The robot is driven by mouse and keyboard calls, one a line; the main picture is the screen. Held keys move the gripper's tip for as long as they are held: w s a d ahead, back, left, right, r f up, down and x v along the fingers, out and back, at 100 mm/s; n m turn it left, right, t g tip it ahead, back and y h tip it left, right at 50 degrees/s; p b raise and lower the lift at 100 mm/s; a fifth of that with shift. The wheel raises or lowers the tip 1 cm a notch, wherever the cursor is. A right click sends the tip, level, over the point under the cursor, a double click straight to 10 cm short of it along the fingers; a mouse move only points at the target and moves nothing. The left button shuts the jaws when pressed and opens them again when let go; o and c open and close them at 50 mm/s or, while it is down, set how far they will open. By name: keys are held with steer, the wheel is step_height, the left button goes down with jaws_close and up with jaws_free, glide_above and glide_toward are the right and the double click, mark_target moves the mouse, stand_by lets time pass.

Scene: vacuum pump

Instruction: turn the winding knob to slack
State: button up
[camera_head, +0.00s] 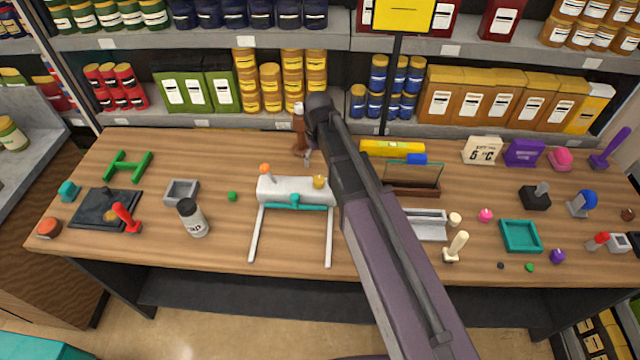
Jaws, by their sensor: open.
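A white cylindrical device (284,190) on two long pale legs stands at the middle of the counter. It has an orange knob (265,170) at its upper left, a yellow knob (319,182) at its right and a teal bar (295,203) across its front. I cannot tell which of these, or of the other small knobs on the counter, is the winding knob. My arm rises from the lower right, and its dark end joint is above the back of the counter, behind and right of the device. My gripper's fingers are not discernible; the arm hides that area.
Left of the device are a labelled bottle (193,218), a grey tray (181,191), a dark plate with a red lever (126,217) and a green frame (128,166). Right of my arm are a teal tray (520,252) and several small items. Stocked shelves stand behind.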

mark_target(318, 179)
steer(key=shift+f+b, duration=4.45)
steer(key=shift+f, duration=0.35)
steer(key=c, duration=1.1)
